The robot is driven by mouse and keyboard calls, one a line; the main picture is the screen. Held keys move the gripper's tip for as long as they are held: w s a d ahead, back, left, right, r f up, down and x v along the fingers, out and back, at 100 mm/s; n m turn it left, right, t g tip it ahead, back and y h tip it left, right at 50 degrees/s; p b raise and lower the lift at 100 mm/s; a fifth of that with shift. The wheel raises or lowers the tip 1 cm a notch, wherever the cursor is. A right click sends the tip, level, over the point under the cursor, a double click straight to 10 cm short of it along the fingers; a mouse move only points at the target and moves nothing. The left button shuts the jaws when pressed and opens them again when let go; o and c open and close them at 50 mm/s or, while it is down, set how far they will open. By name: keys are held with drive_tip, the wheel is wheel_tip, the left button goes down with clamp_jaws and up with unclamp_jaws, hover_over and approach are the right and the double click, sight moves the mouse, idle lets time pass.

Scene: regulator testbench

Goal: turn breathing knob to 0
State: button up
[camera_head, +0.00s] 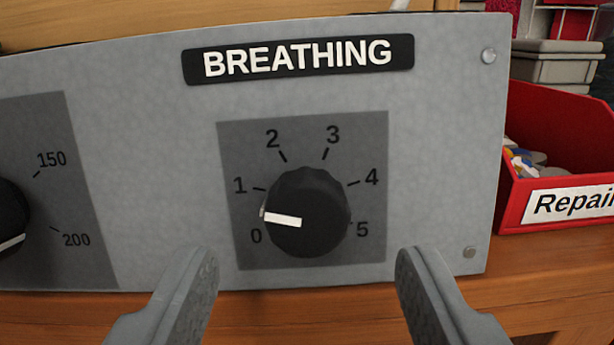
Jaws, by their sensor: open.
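The breathing knob (318,205) is a round black dial with a scalloped rim on a dark grey square plate (360,140). The scale runs from 0 at lower left, over the top, to 5 at lower right. The BREATHING label (298,60) is above it. My gripper (308,258) is open and empty. Its two fingers are wide apart at the bottom, one to each side below the knob, and do not appear to touch it.
The grey panel (445,130) stands on a wooden bench (560,260). Another black dial (10,215), with 150 and 200 marks, is cut off at the left edge. A red bin (550,125) labelled Repair stands right of the panel, with small parts inside.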

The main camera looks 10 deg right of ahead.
sight(306, 234)
drive_tip(key=shift+x, duration=1.75)
drive_tip(key=c, duration=1)
